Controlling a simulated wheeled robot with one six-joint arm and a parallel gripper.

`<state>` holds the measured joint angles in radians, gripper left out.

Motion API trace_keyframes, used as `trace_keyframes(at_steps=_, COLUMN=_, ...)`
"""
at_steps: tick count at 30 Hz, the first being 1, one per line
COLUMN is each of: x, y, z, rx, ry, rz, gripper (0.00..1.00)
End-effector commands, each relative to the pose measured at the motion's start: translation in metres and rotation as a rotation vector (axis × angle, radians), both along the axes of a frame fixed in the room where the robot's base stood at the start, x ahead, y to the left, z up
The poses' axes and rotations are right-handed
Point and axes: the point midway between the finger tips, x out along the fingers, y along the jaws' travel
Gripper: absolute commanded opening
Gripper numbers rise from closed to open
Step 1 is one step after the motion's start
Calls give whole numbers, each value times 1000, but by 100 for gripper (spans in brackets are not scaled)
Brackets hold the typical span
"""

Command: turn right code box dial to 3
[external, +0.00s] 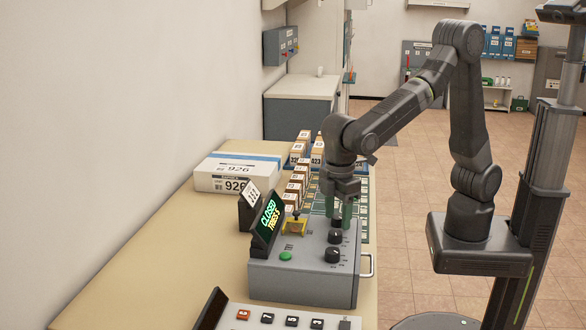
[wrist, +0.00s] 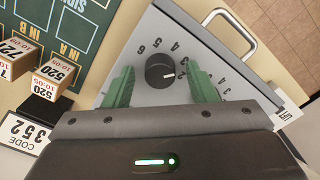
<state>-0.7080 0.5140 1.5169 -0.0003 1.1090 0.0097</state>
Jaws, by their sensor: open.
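The code box (external: 307,277) is a grey metal box on the table, with black dials on its sloped top. A near dial (external: 332,256) and a middle dial (external: 335,237) show in the external view. My gripper (external: 339,212) points down over the far end of the dial row. In the wrist view, my gripper (wrist: 160,68) is open, its green fingers on either side of a black dial (wrist: 160,70) with a visible gap around it. That dial's white mark points right. Printed numbers ring it. Other numbers show at right; their dial is hidden by my gripper.
A metal handle (external: 368,266) sticks out at right. Labelled parcels (external: 297,183) stand behind. A white box (external: 238,173) lies against the wall.

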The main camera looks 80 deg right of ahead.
Motion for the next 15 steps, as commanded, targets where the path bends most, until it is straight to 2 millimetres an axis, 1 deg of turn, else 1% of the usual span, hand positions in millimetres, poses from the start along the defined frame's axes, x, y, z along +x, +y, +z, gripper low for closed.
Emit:
trace_keyframes(at_steps=4, x=0, y=0, z=3, rx=0, ry=0, rz=0, gripper=52)
trace_keyframes(at_steps=7, x=0, y=0, z=14, rx=1, ry=-2, rz=0, gripper=52)
trace_keyframes(at_steps=11, x=1, y=0, z=39, rx=3, ry=-3, rz=0, gripper=52)
trace_keyframes(at_steps=15, x=1, y=1, z=73, rx=4, ry=-5, rz=0, gripper=52)
